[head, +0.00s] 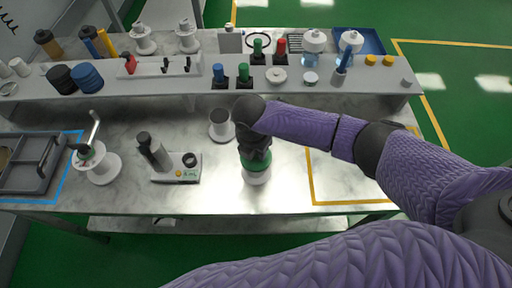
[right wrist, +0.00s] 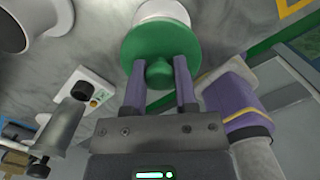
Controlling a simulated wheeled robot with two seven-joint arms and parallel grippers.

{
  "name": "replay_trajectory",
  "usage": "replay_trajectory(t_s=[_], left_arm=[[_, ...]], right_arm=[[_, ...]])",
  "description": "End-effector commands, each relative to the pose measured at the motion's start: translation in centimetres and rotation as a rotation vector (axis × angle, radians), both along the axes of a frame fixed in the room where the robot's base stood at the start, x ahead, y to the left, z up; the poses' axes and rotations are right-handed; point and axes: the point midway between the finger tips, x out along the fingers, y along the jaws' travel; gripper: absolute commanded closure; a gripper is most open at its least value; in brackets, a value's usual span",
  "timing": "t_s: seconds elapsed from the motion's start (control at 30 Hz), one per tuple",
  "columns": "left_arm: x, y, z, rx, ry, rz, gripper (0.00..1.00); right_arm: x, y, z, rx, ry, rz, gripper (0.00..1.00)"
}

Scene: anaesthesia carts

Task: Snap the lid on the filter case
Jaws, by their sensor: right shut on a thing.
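A white round filter case (head: 257,178) stands on the bench near its front edge, and its end also shows in the right wrist view (right wrist: 160,11). A green lid (head: 256,164) with a small knob is directly over it. In the right wrist view the lid (right wrist: 135,47) covers much of the case. My right gripper (head: 255,152) points down from above, its two fingers (right wrist: 160,78) closed on the knob. The lid looks centred and level on the case; I cannot tell whether it is fully seated. My left gripper is not in view.
A grey cup (head: 221,125) stands just behind left of the case. A small device with a dark cylinder (head: 176,168) and a white spool stand (head: 98,166) are further left. A raised shelf (head: 330,92) carries bottles and coloured parts. The yellow-taped area (head: 340,180) at right is clear.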

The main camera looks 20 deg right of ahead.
Motion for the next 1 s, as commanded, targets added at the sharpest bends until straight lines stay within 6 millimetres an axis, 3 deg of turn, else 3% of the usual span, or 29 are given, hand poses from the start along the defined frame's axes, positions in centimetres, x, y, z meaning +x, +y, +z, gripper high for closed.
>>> replay_trajectory(t_s=[0.03,0.07,0.23,0.53,0.8,1.0], left_arm=[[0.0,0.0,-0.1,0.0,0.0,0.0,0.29],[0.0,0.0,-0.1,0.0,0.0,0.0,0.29],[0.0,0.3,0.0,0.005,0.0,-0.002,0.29],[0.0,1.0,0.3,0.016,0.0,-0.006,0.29],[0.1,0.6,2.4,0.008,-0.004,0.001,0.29],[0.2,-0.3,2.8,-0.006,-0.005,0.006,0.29]], right_arm=[[0.0,0.0,-0.1,0.0,0.0,0.0,1.0],[0.0,0.0,-0.1,0.0,0.0,0.0,0.6],[0.0,0.0,-0.1,0.0,0.0,0.0,0.24],[0.0,0.1,0.7,0.001,-0.001,0.0,0.23],[-0.5,0.7,7.4,0.001,-0.003,0.001,0.23],[-0.8,0.9,9.7,0.0,0.0,0.001,0.23]])
